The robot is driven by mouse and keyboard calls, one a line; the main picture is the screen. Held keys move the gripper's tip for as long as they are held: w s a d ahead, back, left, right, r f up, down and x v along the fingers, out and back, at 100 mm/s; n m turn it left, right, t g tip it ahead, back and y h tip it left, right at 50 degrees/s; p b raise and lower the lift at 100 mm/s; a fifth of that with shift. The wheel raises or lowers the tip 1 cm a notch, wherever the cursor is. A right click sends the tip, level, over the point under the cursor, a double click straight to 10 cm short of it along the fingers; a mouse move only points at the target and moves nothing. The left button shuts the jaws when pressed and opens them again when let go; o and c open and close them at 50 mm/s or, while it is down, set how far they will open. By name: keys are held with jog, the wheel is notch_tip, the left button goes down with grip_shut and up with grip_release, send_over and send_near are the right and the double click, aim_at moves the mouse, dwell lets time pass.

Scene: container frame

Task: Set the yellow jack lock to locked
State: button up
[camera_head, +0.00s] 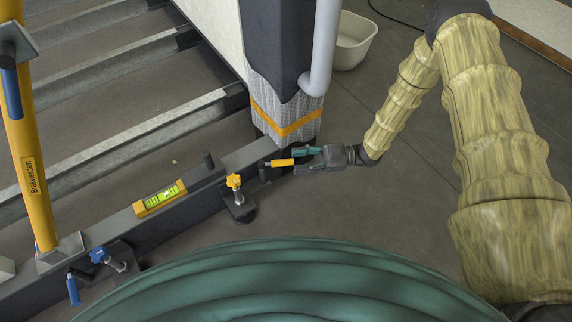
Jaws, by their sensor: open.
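A yellow lever handle (280,162) lies about level on a dark pivot beside the dark beam, near the post. Its free end points right, towards my gripper. A yellow star knob (235,182) stands on a jack with a dark foot to its left. I cannot tell from its look whether the lock is set. My gripper (303,159) comes in from the right with its fingers open, one teal and one dark. The fingertips are at the handle's right end. I cannot tell whether they touch it or surround it.
A blue knob (99,256) and a hanging blue handle (73,289) are at the lower left. A spirit level (160,198) lies on the beam (190,192). A yellow brace (30,170) stands at left. The wrapped post (285,113) is close behind my gripper. Floor in front is clear.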

aim_at(273, 163)
jog(key=shift+s+a+b, duration=0.15)
jog(key=shift+a+b, duration=0.65)
jog(key=shift+a, duration=1.6)
grip_shut()
